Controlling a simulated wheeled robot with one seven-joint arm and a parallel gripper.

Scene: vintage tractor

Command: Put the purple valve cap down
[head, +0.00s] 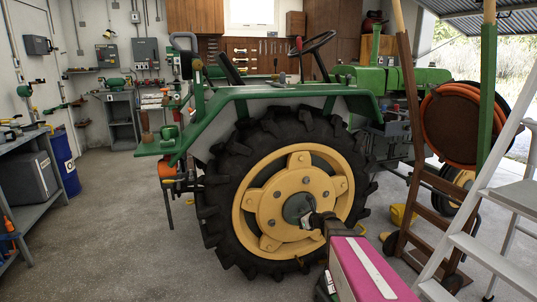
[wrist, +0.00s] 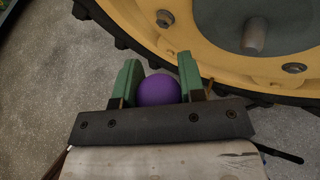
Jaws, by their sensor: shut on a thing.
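The purple valve cap (wrist: 158,90) is a round purple piece between the two green fingers of my gripper (wrist: 160,82) in the wrist view. The fingers are shut on it from both sides. In the head view my gripper (head: 309,221) is in front of the tractor's big rear wheel, near the hub, and the cap cannot be made out there. In the wrist view the cap is held near the lower edge of the yellow wheel rim (wrist: 205,35), with grey floor below and to the left.
The green tractor (head: 270,90) with its large black tyre (head: 222,200) fills the middle. A white stepladder (head: 480,240) and a wooden hand truck (head: 412,210) stand at the right. A workbench (head: 30,170) and blue drum (head: 63,165) are at the left. Concrete floor (head: 110,230) is clear at left.

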